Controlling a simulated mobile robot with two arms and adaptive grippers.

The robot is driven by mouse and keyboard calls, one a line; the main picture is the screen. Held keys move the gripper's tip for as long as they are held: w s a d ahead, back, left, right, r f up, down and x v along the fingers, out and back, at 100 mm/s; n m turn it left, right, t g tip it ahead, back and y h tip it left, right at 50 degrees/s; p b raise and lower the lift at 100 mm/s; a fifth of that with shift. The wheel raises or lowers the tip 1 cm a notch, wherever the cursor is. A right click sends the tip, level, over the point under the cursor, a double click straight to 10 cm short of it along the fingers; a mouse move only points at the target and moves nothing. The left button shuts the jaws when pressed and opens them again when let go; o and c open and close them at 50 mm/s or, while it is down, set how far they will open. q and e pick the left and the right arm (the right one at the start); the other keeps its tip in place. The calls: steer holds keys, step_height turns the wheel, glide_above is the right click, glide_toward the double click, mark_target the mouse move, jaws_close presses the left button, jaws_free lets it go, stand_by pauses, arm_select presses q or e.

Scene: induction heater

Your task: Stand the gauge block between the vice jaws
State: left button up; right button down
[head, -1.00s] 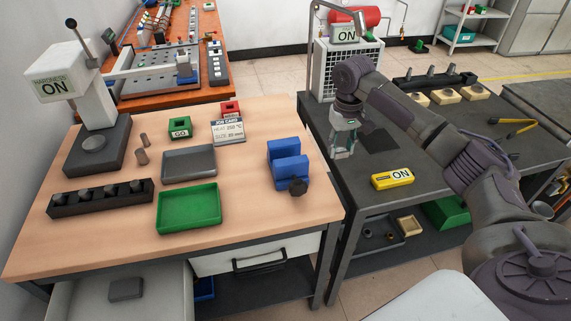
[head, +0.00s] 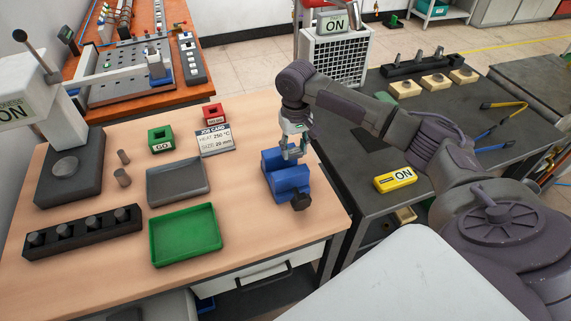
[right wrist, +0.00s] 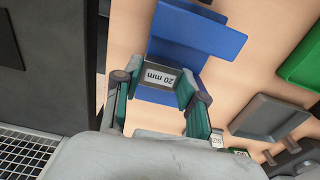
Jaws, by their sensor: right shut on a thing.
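The blue vice (head: 290,186) stands on the right part of the wooden bench, with its dark knob (head: 300,202) at the front. My right gripper (head: 293,153) points down at the vice. In the right wrist view, my right gripper (right wrist: 160,98) is shut on the gauge block (right wrist: 160,77), a small grey block marked "20 mm". Parts of the blue vice (right wrist: 198,32) show on both sides of the block in that view. I cannot tell whether the block is down between the jaws or just above them. My left gripper is out of view.
A green tray (head: 185,258), a grey tray (head: 178,202), a job card (head: 216,140) and green and red gauges lie left of the vice.

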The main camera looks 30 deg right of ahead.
steer(key=a, duration=0.1)
steer(key=a+f, duration=0.1)
steer(key=shift+a+f, duration=0.3)
steer(key=shift+s+a+f+p, duration=0.15)
steer(key=shift+a+f+p, duration=0.1)
steer(key=shift+f+p, duration=0.25)
step_height(320, 180, down, 2)
steer(key=shift+f, duration=0.8)
steer(key=c, duration=0.7)
jaws_free()
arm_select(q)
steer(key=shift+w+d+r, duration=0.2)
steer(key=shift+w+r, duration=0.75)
arm_select(e)
steer(key=shift+o, duration=0.2)
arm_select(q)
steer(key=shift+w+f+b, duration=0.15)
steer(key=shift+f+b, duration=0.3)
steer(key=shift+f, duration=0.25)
arm_select(e)
step_height(320, 180, up, 12)
